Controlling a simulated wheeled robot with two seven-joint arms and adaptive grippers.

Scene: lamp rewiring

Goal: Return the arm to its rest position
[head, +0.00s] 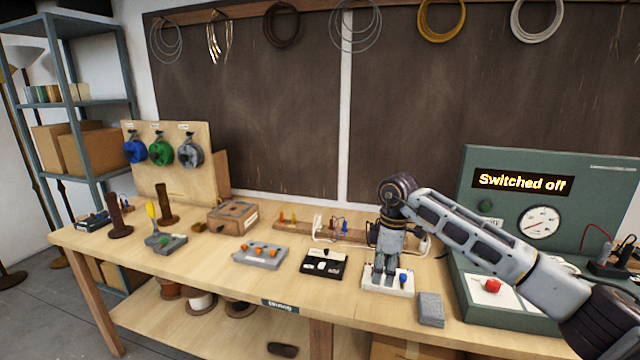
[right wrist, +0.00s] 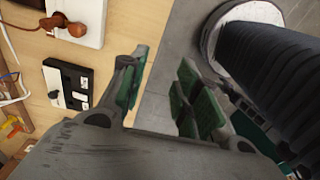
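My right arm comes in from the right in the head view. Its gripper (head: 384,275) points down in front of the white block with a blue knob (head: 403,281) and partly hides it. In the right wrist view the two green-padded fingers of the gripper (right wrist: 163,85) stand apart. Bare table edge and floor show between them, with nothing held. My left gripper is not in view.
The workbench (head: 215,270) holds a black-and-white switch block (head: 324,264), a grey block with orange knobs (head: 260,255) and a small grey block (head: 431,309). A green test panel (head: 550,165) reads "Switched off"; its red button (head: 493,286) lies near my forearm.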

